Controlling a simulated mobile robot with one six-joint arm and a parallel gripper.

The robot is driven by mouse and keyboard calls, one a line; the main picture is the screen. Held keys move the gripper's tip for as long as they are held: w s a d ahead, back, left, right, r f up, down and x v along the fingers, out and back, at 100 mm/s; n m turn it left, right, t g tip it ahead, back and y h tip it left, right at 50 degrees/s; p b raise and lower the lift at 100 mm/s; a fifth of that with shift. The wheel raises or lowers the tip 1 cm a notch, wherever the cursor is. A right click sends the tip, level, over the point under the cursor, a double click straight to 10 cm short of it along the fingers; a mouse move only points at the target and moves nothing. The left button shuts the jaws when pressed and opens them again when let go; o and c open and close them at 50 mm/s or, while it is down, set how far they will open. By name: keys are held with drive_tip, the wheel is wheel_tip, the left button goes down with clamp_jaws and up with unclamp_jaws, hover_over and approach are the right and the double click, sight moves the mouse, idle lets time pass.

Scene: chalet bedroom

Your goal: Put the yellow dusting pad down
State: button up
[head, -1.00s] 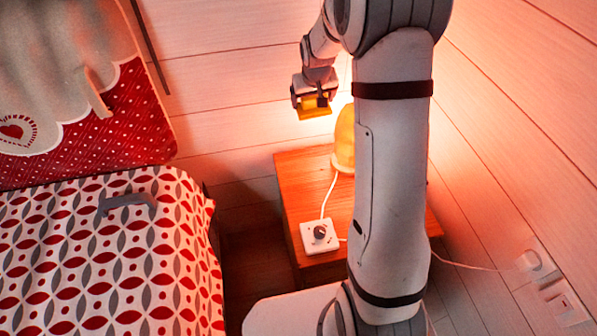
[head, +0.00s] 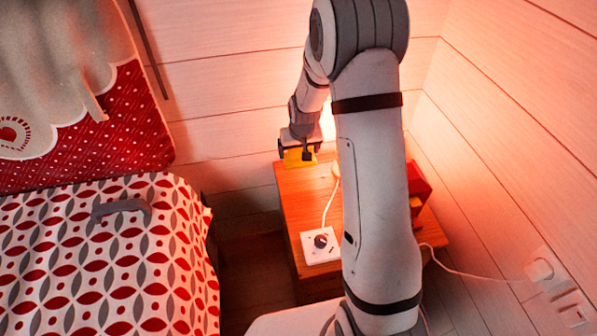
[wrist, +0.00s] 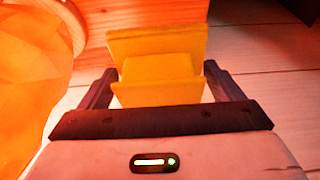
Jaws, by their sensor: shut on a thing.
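The yellow dusting pad (head: 299,158) is in my gripper (head: 298,150), over the far left part of the wooden nightstand (head: 291,205) in the head view. In the wrist view the pad (wrist: 158,72) sits between the two dark fingers of my gripper (wrist: 157,88), which is shut on it. Whether the pad touches the nightstand top cannot be told.
A glowing lamp (wrist: 32,75) stands close on the left in the wrist view; my arm mostly hides it in the head view. A white dimmer box (head: 320,245) with a cord is on the nightstand front. A red object (head: 418,184) is at right. The bed (head: 100,260) is left.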

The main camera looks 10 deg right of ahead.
wheel_tip(320, 180, down, 8)
drive_tip(key=shift+r+b, duration=0.2)
drive_tip(key=shift+b, duration=0.35)
drive_tip(key=o, duration=0.8)
drive_tip(key=shift+o, duration=0.2)
drive_tip(key=shift+f, duration=0.15)
